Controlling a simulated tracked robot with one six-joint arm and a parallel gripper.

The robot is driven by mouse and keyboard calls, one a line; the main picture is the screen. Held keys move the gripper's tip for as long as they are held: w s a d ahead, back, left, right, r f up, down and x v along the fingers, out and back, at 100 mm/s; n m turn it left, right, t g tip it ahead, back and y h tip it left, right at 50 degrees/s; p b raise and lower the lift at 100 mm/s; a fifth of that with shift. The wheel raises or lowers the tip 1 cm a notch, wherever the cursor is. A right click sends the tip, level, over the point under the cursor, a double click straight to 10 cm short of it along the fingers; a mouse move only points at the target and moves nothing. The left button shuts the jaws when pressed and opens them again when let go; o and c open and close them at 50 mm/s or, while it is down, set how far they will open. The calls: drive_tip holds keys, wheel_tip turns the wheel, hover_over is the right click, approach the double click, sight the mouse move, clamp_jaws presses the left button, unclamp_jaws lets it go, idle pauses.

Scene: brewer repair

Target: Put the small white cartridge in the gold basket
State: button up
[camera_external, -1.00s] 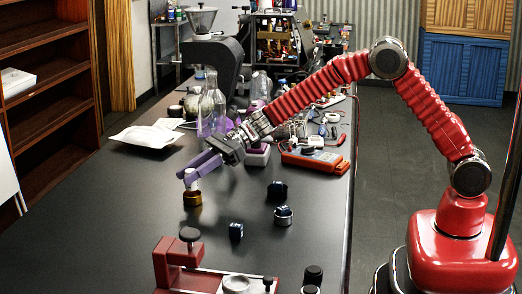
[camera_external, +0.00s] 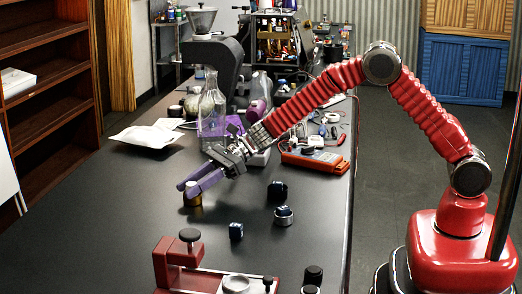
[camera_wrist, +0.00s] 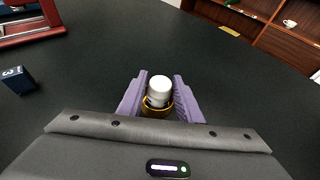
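The small white cartridge (camera_wrist: 159,88) stands upright in the gold basket (camera_wrist: 157,111), its white top rising above the rim. The basket sits on the black table and also shows in the external view (camera_external: 195,201), partly hidden by a finger. My gripper (camera_wrist: 161,76) has purple fingers, one on each side of the cartridge, with a gap visible on both sides. It is open. In the external view my gripper (camera_external: 184,190) reaches down over the basket from the upper right.
A dark blue block (camera_external: 236,231), a silver basket (camera_external: 283,216) and another dark block (camera_external: 277,191) stand to the right of the gold basket. A red stand (camera_external: 180,262) is at the front. The table left of the basket is clear.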

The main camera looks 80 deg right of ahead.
drive_tip(key=shift+o, duration=1.4)
drive_tip(key=shift+r, duration=0.15)
drive_tip(key=v, duration=1.2)
